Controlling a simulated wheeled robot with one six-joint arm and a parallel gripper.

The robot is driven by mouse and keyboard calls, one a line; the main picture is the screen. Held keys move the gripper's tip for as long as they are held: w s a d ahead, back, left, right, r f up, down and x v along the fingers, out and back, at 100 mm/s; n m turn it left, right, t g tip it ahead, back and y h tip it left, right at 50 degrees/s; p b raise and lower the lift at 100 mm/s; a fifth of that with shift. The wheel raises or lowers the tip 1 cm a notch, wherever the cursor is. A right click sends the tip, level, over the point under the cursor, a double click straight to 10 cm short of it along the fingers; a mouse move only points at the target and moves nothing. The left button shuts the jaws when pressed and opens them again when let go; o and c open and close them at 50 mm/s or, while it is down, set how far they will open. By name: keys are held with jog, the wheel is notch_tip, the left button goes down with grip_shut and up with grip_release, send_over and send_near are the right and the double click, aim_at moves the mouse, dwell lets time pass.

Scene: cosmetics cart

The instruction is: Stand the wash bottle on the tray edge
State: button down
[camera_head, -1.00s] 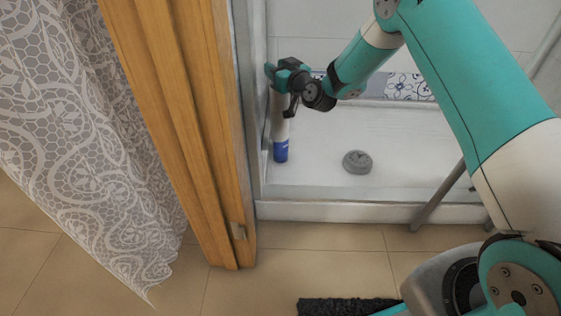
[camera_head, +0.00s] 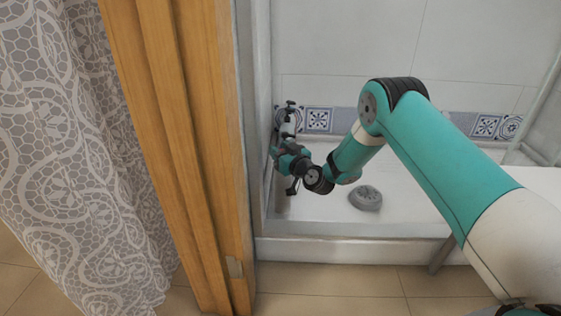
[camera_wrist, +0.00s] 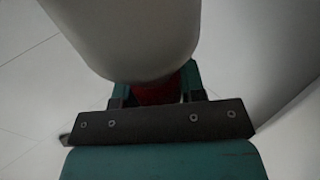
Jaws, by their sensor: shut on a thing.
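The wash bottle is the large pale, rounded body (camera_wrist: 128,35) that fills the upper middle of the wrist view. A dark red part shows just below it, between the fingers. My gripper (camera_wrist: 156,98) is shut on the bottle. In the head view my gripper (camera_head: 284,158) is low at the left side of the white shower tray (camera_head: 400,215), close to the left wall. It hides most or all of the bottle there. I cannot tell whether the bottle touches the tray or its edge.
A round grey drain cover (camera_head: 366,198) lies on the tray, right of my gripper. A wooden door frame (camera_head: 185,150) and a lace curtain (camera_head: 75,170) stand at the left. A dark fitting (camera_head: 290,108) shows behind my gripper. The tray's right part is clear.

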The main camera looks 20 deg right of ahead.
jog(key=shift+f, duration=0.9)
jog(key=shift+f+b, duration=0.1)
jog(key=shift+b, duration=0.2)
jog(key=shift+f, duration=0.2)
jog(key=c, duration=0.7)
grip_release()
jog(key=shift+r, duration=0.15)
jog(key=shift+s+r, duration=0.1)
jog(key=shift+r, duration=0.05)
jog(key=b+v, duration=0.9)
jog(key=v, duration=0.2)
jog(key=shift+s+d+b, duration=0.2)
jog(key=shift+s+b, duration=0.1)
jog(key=shift+s, duration=0.05)
